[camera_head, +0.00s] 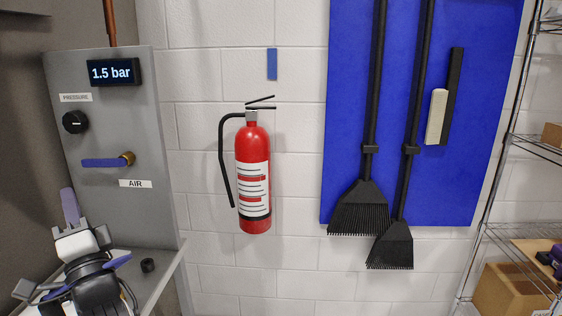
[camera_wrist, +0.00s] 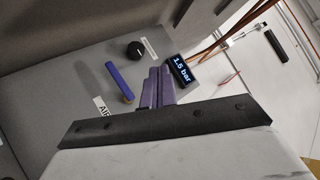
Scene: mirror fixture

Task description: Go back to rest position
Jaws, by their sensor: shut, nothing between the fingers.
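My gripper (camera_head: 69,204) is at the lower left in the head view, in front of the grey pressure panel (camera_head: 118,215). Its purple fingers are together and empty. They also show in the wrist view (camera_wrist: 160,75), pointing toward the panel. The panel carries a display (camera_head: 112,72) reading 1.5 bar, a black pressure knob (camera_head: 75,122) and a blue-handled air valve (camera_head: 105,162). The valve handle lies about level. In the head view the gripper is below the valve handle and apart from it.
A small black round part (camera_head: 148,265) sits on the grey ledge (camera_head: 165,278) beside my wrist. A red fire extinguisher (camera_head: 254,150) hangs on the white wall. Brushes (camera_head: 358,208) hang on a blue board (camera_head: 350,100). A wire shelf (camera_head: 520,230) with a box (camera_head: 505,290) stands at the right.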

